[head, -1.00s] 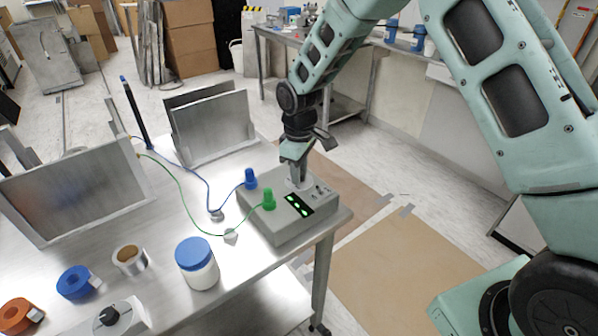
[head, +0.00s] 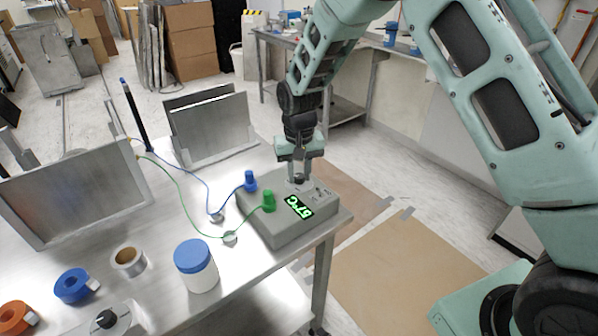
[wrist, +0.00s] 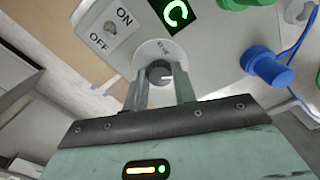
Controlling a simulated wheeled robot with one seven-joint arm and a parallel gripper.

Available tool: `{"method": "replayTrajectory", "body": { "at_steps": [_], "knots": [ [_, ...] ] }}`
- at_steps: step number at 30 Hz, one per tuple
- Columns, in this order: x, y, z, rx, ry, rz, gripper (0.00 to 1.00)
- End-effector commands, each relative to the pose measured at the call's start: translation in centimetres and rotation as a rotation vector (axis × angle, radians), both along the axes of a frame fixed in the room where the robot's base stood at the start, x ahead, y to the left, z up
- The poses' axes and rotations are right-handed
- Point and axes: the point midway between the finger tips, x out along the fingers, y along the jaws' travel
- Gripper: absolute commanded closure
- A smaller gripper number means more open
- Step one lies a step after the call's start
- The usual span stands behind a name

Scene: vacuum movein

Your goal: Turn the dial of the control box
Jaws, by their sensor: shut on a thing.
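The grey control box (head: 277,228) sits at the right end of the metal table. Its green display (head: 299,207) is lit and seems to read 57°C, tilted in the head view. In the wrist view the dial (wrist: 159,72) is a dark knob with a white mark, on a round white plate. My gripper (wrist: 160,82) is shut on the dial, one finger on each side; in the head view it points down onto the box top (head: 298,180). The ON/OFF switch (wrist: 110,28) is left of the dial in the wrist view.
A blue plug (head: 250,181) and a green plug (head: 268,201) stand on the box with wires running left. A blue-lidded jar (head: 196,265), tape rolls (head: 74,285) and metal plates (head: 210,125) share the table. Floor right of the table is open.

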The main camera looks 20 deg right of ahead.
Motion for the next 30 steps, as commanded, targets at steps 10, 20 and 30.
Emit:
{"method": "replayTrajectory", "body": {
  "at_steps": [10,20,30],
  "knots": [
    [0.1,0.04,0.14,0.001,-0.003,-0.156,0.96],
    [0.13,0.01,0.13,0.001,-0.004,-0.191,0.96],
    [0.13,0.0,0.13,0.001,-0.004,-0.191,0.54]
  ]
}}
